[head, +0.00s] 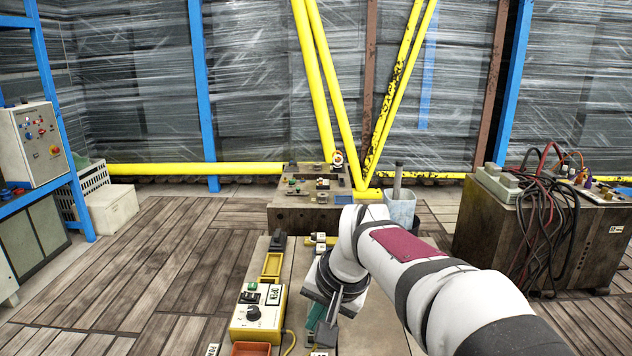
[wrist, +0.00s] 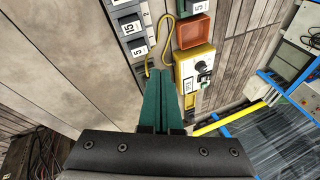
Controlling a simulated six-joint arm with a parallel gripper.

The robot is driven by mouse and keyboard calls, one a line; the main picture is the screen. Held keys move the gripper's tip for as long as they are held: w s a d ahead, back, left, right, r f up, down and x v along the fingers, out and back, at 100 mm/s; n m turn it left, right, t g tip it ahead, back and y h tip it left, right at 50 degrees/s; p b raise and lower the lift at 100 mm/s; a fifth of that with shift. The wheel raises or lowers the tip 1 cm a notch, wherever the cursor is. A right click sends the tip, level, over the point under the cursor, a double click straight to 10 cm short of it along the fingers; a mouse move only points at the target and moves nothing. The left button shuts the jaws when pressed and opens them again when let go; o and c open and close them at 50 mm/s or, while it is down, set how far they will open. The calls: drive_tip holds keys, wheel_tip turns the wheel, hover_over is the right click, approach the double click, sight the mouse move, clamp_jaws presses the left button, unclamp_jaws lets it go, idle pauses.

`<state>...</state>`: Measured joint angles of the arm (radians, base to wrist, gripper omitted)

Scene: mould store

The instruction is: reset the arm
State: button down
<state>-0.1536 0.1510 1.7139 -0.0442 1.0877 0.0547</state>
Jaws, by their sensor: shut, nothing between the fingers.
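My gripper (head: 314,322) is in the lower middle of the head view, pointing down over the near worktop (head: 380,335). In the wrist view my gripper (wrist: 161,72) shows two green fingers lying side by side, closed together with nothing between them. It is just right of the yellow control box (head: 246,329) with a black dial and an OPEN label. That box also shows in the wrist view (wrist: 186,68), to the right of the fingertips. The arm covers part of the worktop in the head view.
An orange tray (wrist: 193,31), a yellow cable (wrist: 150,42) and grey blocks with number labels (wrist: 138,47) lie near the gripper. A yellow tray (head: 272,266) sits farther back. A second bench (head: 300,217) stands behind, with a cable-draped cabinet (head: 490,225) at right. Floor at left is clear.

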drive_tip(key=s+d+f+g, duration=0.1)
drive_tip(key=s+d+f, duration=0.1)
drive_tip(key=s, duration=0.7)
drive_tip(key=s+d+f+m+g, duration=0.1)
drive_tip(key=s+d+f, duration=0.2)
drive_tip(key=s, duration=0.7)
drive_tip(key=s+d+f+m+g+h, duration=0.1)
drive_tip(key=s+d+f+g, duration=0.1)
drive_tip(key=s, duration=0.8)
drive_tip(key=shift+d+f, duration=0.25)
drive_tip(key=shift+d, duration=0.05)
